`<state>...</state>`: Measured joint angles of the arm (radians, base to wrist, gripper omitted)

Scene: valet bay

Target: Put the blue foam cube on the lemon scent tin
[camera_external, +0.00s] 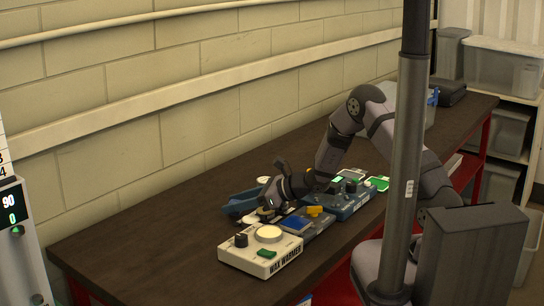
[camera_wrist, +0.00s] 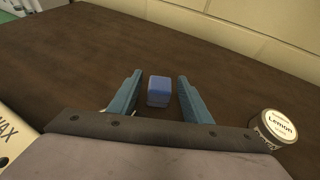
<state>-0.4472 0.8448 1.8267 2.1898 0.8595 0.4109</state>
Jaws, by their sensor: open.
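The blue foam cube (camera_wrist: 158,92) sits on the dark bench between the two blue fingers of my gripper (camera_wrist: 160,76), with a gap on each side. My gripper is open and low over the bench; it also shows in the external view (camera_external: 239,204), where I cannot make out the cube. The lemon scent tin (camera_wrist: 278,127) is a round tin with a white lid labelled Lemon, right of the right finger in the wrist view. In the external view, a pale round lid (camera_external: 264,179) behind the gripper appears to be this tin.
A cream wax warmer (camera_external: 260,250) stands at the bench's front, with its edge at the left of the wrist view. Several devices (camera_external: 345,200) line the bench beside my arm. The block wall (camera_external: 150,120) bounds the back. The bench left of the gripper is bare.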

